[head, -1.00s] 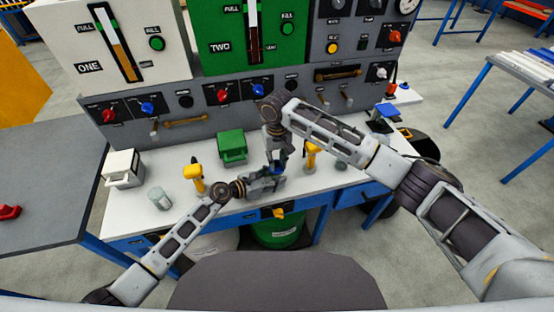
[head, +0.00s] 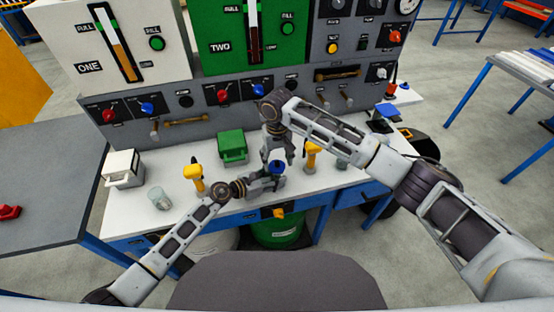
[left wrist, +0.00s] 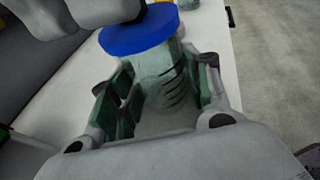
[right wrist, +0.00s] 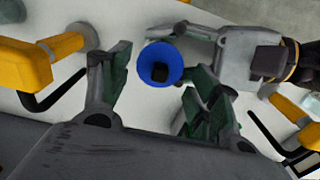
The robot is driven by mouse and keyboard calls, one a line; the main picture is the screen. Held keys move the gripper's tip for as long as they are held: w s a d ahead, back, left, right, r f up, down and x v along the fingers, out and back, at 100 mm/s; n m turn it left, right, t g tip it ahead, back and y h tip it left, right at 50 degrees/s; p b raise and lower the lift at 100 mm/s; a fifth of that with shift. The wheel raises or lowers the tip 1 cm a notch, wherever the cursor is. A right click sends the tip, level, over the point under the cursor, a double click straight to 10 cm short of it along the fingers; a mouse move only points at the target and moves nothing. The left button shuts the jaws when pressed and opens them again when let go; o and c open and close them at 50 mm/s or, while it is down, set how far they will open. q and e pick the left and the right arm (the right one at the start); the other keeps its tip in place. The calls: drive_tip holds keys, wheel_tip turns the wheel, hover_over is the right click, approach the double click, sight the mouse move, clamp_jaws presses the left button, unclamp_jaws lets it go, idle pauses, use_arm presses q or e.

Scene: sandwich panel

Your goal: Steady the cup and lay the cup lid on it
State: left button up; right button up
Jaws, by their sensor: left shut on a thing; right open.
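The cup (left wrist: 165,85) is a grey-green ribbed cylinder, upright between the fingers of my left gripper (left wrist: 163,88), which is shut on it. The blue round lid (left wrist: 139,34) lies across the cup's top in the left wrist view; I cannot tell whether it is fully seated. The lid also shows in the head view (head: 277,167). In the right wrist view the lid (right wrist: 153,52) has a dark knob in its middle. My right gripper (right wrist: 157,88) is open, its fingers apart on either side of the lid and just above it.
Yellow-handled tools stand left (head: 194,176) and right (head: 312,152) of the grippers. A green box (head: 232,147), a white box (head: 122,169) and a grey cylinder (head: 159,198) are on the white bench. The control panel rises behind. The bench front edge is close to my left gripper.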

sight(277, 162)
drive_tip(key=shift+r, duration=3.3)
use_arm(q)
drive_tip(key=o, duration=0.7)
drive_tip(key=shift+o, duration=0.2)
drive_tip(key=shift+s+a, duration=0.1)
drive_tip(key=shift+a, duration=0.1)
drive_tip(key=shift+v, duration=5.8)
drive_tip(key=shift+s, duration=0.1)
